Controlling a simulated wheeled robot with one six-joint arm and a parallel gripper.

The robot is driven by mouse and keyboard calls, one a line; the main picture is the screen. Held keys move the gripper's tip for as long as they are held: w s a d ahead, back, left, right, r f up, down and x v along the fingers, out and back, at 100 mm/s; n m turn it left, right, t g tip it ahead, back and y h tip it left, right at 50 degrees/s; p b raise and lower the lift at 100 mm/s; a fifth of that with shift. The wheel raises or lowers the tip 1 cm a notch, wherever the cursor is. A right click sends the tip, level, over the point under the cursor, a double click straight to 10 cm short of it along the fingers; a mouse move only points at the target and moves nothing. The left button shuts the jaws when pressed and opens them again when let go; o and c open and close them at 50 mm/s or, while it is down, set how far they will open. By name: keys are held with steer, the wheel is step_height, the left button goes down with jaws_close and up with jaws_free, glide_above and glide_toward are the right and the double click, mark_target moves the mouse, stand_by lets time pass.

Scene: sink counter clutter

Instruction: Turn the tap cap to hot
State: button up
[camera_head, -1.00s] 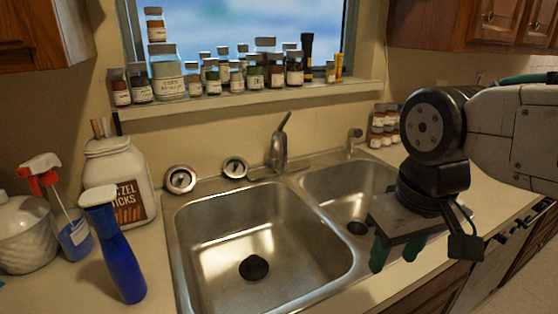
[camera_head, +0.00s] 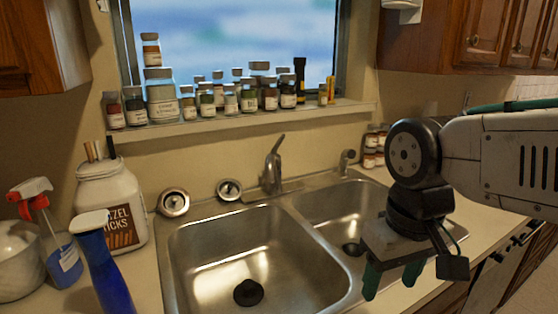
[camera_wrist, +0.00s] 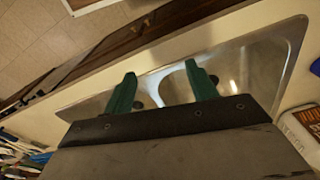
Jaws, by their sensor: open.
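The tap (camera_head: 272,170) stands at the back of the double sink, behind the divider, with its lever cap (camera_head: 277,145) tilted up to the right. I cannot tell a hot or cold mark on it. My gripper (camera_head: 391,278) hangs over the front of the right basin, pointing down, well to the right of the tap and in front of it. In the wrist view its two green fingers (camera_wrist: 162,90) are spread apart with nothing between them. The tap is not seen in the wrist view.
The sink (camera_head: 165,250) has a left and a right basin. A side sprayer (camera_head: 346,160) stands right of the tap, and two round strainers (camera_head: 173,202) lie to its left. Jars (camera_head: 163,95) crowd the windowsill above.

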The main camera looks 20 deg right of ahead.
steer(key=w+f+m+g+y, duration=0.1)
steer(key=w+f+g, duration=0.1)
steer(key=w, duration=0.4)
steer(key=n+t+y, duration=1.2)
steer(key=y, duration=0.2)
glide_toward(279, 161)
steer(key=w+a, duration=0.2)
steer(key=w, duration=0.1)
steer(key=x, duration=0.7)
steer(key=shift+f, duration=0.2)
